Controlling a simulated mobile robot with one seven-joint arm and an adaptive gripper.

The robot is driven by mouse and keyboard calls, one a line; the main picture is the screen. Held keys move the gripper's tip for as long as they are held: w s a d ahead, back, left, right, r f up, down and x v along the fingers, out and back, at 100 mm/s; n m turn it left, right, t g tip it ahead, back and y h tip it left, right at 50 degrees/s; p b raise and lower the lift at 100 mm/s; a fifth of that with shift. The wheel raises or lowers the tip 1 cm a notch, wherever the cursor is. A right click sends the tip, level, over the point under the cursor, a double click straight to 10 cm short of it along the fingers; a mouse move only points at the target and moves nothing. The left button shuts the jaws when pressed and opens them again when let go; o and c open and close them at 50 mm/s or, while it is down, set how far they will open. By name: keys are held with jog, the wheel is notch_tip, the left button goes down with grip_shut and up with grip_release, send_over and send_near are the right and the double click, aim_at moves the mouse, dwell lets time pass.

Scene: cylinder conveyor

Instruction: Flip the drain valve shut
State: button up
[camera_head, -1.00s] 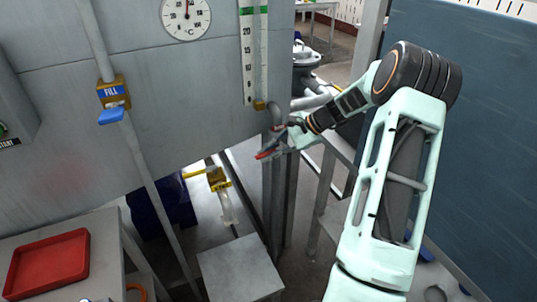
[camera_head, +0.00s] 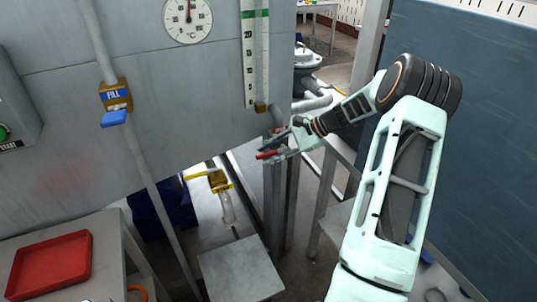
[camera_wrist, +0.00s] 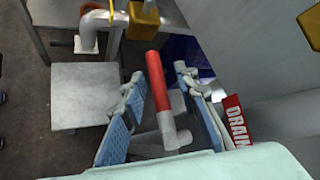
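The drain valve's red handle (camera_wrist: 160,85) lies between the two blue-padded fingers of my gripper (camera_wrist: 155,88) in the wrist view. The handle slants up from a grey valve body (camera_wrist: 166,136). Gaps show on both sides of the handle, so the fingers are apart around it. A red DRAIN sign (camera_wrist: 236,121) is partly hidden beside the right finger. In the head view my gripper (camera_head: 277,147) is beside the tank's lower right corner, with a bit of the red handle (camera_head: 265,155) showing.
The grey tank wall (camera_head: 170,75) fills the left, with a FILL valve (camera_head: 115,105). A yellow-handled fitting (camera_head: 219,183) is below the tank. A grey block (camera_head: 240,268) stands on the floor. A table with a red tray (camera_head: 50,265) is at lower left.

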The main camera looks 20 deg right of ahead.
notch_tip(320, 180, up, 10)
dwell(0.7)
jog(key=shift+f, duration=0.1)
